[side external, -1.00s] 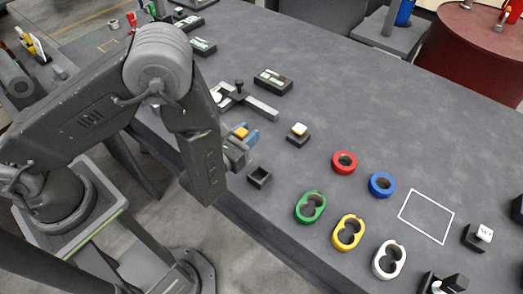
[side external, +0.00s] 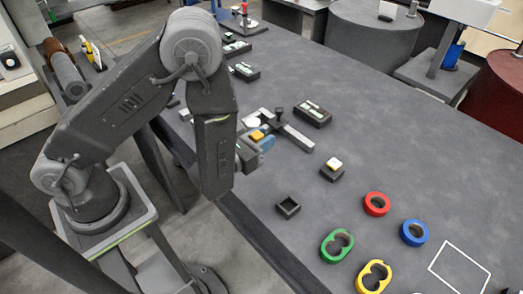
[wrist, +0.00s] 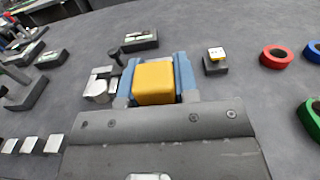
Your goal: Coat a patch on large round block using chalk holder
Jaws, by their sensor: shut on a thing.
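My gripper (wrist: 154,84) is shut on a yellow block, which looks like the chalk holder (wrist: 154,83). The block sits between the blue fingers and also shows in the side view (side external: 257,135). A pale, round-faced block, likely the large round block (wrist: 97,89), sits in a dark clamp fixture left of my gripper in the wrist view. In the side view the round block (side external: 252,121) is just behind my gripper, partly hidden. I cannot tell the height of the held block over the table, and its underside is hidden.
A dark stand with a white and yellow top (side external: 334,163) and a small open dark box (side external: 288,207) stand nearby. Red (side external: 377,204), blue (side external: 414,232), green (side external: 337,245) and yellow (side external: 374,276) rings lie at the right. A dark box (side external: 312,114) stands behind the clamp.

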